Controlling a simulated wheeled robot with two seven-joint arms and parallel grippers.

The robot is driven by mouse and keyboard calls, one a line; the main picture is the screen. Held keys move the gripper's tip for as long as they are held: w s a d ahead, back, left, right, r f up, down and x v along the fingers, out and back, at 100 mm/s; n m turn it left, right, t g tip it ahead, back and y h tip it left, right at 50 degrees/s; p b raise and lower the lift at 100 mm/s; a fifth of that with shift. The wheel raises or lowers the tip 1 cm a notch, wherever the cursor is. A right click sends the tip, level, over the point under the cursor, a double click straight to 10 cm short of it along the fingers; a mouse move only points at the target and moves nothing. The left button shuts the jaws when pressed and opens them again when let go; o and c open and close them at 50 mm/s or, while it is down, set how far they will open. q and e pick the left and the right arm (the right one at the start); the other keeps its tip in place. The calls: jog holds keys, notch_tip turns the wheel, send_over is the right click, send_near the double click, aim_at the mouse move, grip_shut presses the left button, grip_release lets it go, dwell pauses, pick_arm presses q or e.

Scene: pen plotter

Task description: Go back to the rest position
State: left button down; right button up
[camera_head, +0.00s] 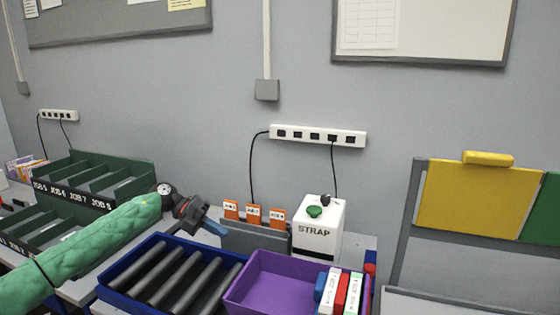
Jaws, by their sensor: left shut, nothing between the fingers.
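My left arm, in a green sleeve, comes in from the left of the head view. My left gripper (199,214) is shut and empty. It is in the air, above the back edge of a blue tray (118,299) and left of a grey holder with orange-labelled cards (253,213). My right gripper does not show in this view.
Dark green racks (110,180) with JOB labels stand at the left. The blue tray holds several dark rollers. A purple bin (270,288) with a few coloured boxes and a white STRAP box (318,232) are to the right. A yellow panel (470,200) stands further right.

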pick_arm(q)
jog(key=w+d+r+n+t+h, duration=0.3)
jog(key=w+r+n+t+h, duration=0.15)
jog(key=w+r+t, duration=0.5)
jog(key=w+a+r+n+t+y, duration=0.1)
jog(key=a+r+n+t+y, duration=0.1)
jog(key=r+n+t+y, duration=0.45)
jog(key=w+a+r+n+t+y, duration=0.15)
jog(key=r+n+t+y, duration=0.25)
jog(key=r+n+t, duration=0.6)
jog(key=s+f+n+g+y, duration=0.4)
jog(key=s+f+n+g, duration=0.25)
jog(key=s+f, duration=0.6)
jog(key=s+f+n+g+y, duration=0.4)
jog(key=s+f+n+g, duration=0.45)
jog(key=f, duration=0.75)
jog(key=s+f+g+h, duration=0.1)
jog(key=s+f+g, duration=0.1)
jog(key=s+f, duration=0.8)
jog(key=s+d+f+n+g+h, duration=0.1)
jog(key=s+f+g, duration=0.1)
jog(key=s+f, duration=0.9)
jog(key=s+d+f+g+h, duration=0.1)
jog(key=s+f+g, duration=0.2)
jog(key=s+f, duration=0.8)
jog(key=s, duration=1)
jog(key=shift+d+f+n, duration=0.15)
jog(key=shift+f+n, duration=0.1)
jog(key=shift+n, duration=0.05)
jog(key=shift+s, duration=0.1)
